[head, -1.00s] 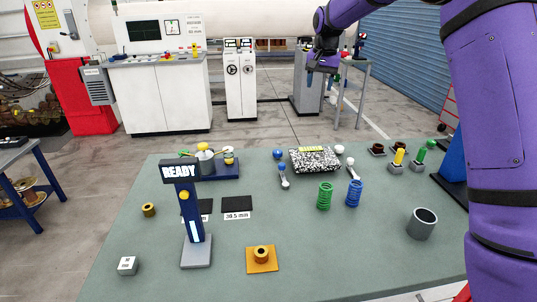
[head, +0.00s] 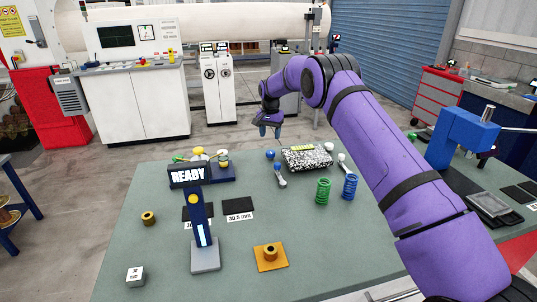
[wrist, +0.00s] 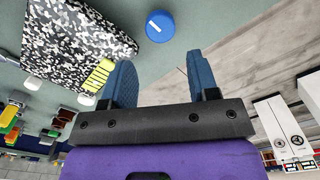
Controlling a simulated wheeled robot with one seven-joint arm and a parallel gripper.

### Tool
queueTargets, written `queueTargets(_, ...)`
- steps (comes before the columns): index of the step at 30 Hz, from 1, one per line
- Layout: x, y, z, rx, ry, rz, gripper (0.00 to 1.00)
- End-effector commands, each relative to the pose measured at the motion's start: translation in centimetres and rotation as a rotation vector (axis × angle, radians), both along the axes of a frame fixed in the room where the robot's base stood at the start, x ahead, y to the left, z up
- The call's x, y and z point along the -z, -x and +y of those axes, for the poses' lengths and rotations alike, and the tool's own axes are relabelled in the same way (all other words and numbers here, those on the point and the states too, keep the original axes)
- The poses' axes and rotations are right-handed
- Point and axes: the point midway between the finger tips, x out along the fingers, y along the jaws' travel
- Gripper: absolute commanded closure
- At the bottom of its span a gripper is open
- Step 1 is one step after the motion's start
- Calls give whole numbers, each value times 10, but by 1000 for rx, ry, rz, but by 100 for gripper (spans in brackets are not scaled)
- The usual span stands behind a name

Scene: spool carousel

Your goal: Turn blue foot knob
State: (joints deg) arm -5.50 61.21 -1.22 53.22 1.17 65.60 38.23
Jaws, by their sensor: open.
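The blue knob (head: 270,154) sits at the far left corner of a black-and-white speckled block (head: 305,160) on the green table. In the wrist view the blue knob (wrist: 160,26) is a round disc with a short white mark, close beside the speckled block (wrist: 75,35). My gripper (head: 269,133) is above and beyond the knob in the head view. In the wrist view my gripper (wrist: 161,70) has its two blue fingers apart and empty, with the knob past the fingertips, roughly centred between them and not touched.
A silver lever piece (head: 281,175) lies just in front of the knob. Green (head: 323,191) and blue (head: 349,187) springs stand to the right. The READY sign post (head: 199,215) stands at the left. A yellow label (wrist: 99,75) is on the block.

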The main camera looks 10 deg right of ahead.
Motion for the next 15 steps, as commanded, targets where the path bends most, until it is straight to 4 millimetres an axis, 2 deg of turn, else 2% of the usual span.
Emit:
queueTargets(9,55,1,0,-1,0,2,46)
queueTargets(15,83,0,0,-1,0,1,46)
